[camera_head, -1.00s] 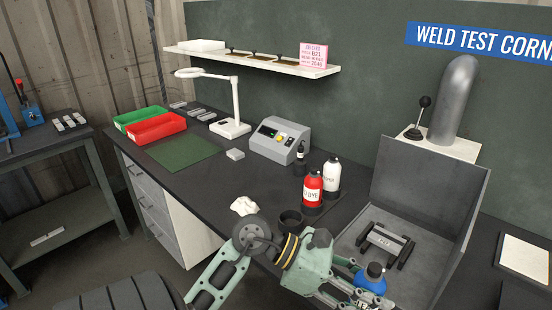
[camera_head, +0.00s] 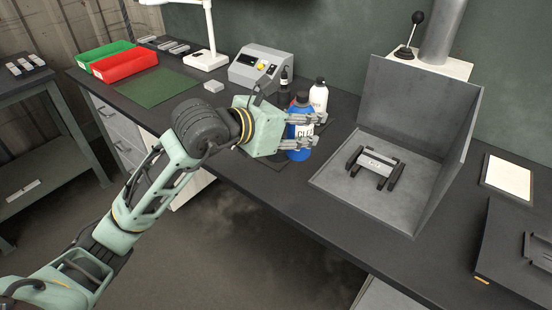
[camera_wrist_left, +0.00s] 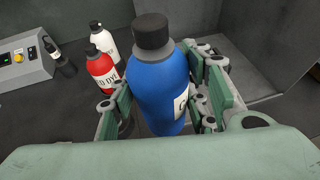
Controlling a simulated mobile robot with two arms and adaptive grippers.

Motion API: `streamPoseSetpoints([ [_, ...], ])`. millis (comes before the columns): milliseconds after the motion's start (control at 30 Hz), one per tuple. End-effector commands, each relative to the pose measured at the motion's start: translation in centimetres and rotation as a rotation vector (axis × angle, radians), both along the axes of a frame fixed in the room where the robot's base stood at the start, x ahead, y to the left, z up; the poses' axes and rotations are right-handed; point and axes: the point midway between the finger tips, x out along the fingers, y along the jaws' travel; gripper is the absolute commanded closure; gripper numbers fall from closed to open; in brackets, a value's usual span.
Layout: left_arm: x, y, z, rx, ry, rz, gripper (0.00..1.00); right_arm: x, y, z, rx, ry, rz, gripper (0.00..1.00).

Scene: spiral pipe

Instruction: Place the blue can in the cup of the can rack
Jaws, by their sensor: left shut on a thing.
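The blue can (camera_head: 302,127) has a black cap and a white label. My left gripper (camera_head: 310,131) is shut around its body and holds it nearly upright over the bench. The can fills the middle of the left wrist view (camera_wrist_left: 158,92), between the fingers. The white can (camera_head: 318,95) stands just behind it. The red can (camera_wrist_left: 102,70) shows beside the white one in the left wrist view; the held can mostly hides it in the head view. The can rack and its cup are largely hidden behind my gripper and the blue can. My right gripper is out of view.
A grey control box (camera_head: 259,70) and a small black bottle (camera_wrist_left: 60,60) stand close to the cans. To the right is a grey-walled booth with a small metal fixture (camera_head: 377,165) on its floor. Red (camera_head: 124,65) and green bins are at the back left.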

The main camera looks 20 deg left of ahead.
Motion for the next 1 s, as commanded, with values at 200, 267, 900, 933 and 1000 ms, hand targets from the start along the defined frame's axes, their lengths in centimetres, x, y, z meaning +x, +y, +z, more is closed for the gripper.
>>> streamPoseSetpoints([
  [200,1.6,0.3,0.6,-0.001,0.003,0.045,0.93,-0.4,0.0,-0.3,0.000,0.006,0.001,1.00],
  [267,2.2,0.9,0.2,-0.001,0.007,0.049,0.93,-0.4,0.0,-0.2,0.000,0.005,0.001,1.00],
  [900,9.6,7.9,-6.2,-0.004,0.002,0.045,0.93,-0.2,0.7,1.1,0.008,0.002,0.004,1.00],
  [933,9.6,8.0,-6.5,-0.004,0.004,0.045,0.93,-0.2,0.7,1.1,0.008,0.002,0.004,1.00],
  [1000,9.6,7.9,-7.6,-0.004,0.006,0.045,0.93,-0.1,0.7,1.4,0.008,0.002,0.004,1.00],
])
